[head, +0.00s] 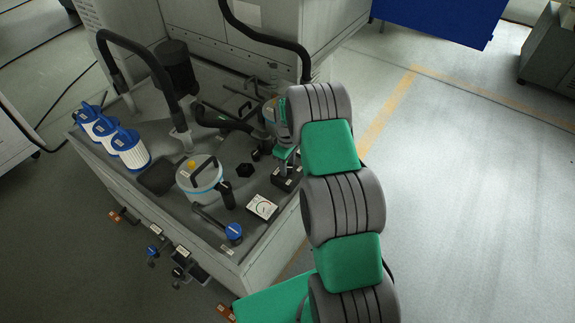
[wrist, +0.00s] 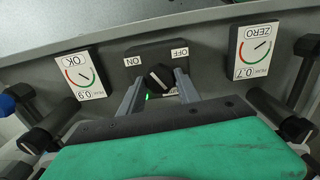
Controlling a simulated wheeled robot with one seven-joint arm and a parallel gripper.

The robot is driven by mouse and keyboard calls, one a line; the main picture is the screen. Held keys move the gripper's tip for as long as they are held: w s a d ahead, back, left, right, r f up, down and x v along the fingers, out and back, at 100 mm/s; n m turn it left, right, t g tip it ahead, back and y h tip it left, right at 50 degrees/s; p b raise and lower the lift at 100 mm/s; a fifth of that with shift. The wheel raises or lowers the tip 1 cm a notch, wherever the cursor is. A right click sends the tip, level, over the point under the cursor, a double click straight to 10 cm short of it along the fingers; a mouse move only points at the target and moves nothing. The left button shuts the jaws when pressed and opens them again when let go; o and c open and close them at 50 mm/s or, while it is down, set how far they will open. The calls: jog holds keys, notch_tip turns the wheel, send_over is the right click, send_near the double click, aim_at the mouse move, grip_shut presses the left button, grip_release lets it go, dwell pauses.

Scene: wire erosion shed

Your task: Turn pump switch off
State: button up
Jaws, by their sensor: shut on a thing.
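The pump switch is a dark box (wrist: 145,54) with a black rotary knob (wrist: 160,76), marked ON on the left and OFF on the right in the wrist view. The knob has a white pointer line that sits slanted; which mark it points to I cannot tell. A small green light glows beside its lower left. My gripper (wrist: 158,82) has one grey finger on each side of the knob and is shut on it. In the head view my gripper (head: 284,154) reaches down to the dark switch box (head: 287,180) at the right edge of the unit; the knob is hidden there.
A gauge marked OK (wrist: 80,73) is left of the switch and one marked ZERO (wrist: 255,51) right of it. On the unit stand a lidded canister (head: 199,178), blue-white filters (head: 130,150), and black hoses (head: 150,62). Open floor (head: 470,170) lies to the right.

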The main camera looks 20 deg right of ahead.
jog(key=shift+f+m+b, duration=0.1)
jog(key=shift+m+b, duration=0.3)
grip_shut()
jog(key=shift+m+b, duration=0.5)
jog(key=shift+b, duration=0.1)
jog(key=m+b, duration=0.3)
jog(key=m, duration=0.1)
jog(key=shift+f, duration=0.1)
jog(key=m+b, duration=0.3)
jog(key=m, duration=0.3)
jog(key=shift+r, duration=0.2)
jog(key=o, duration=1.3)
grip_release()
jog(key=shift+r, duration=0.1)
notch_tip(320, 180, up, 8)
jog(key=shift+f, duration=0.15)
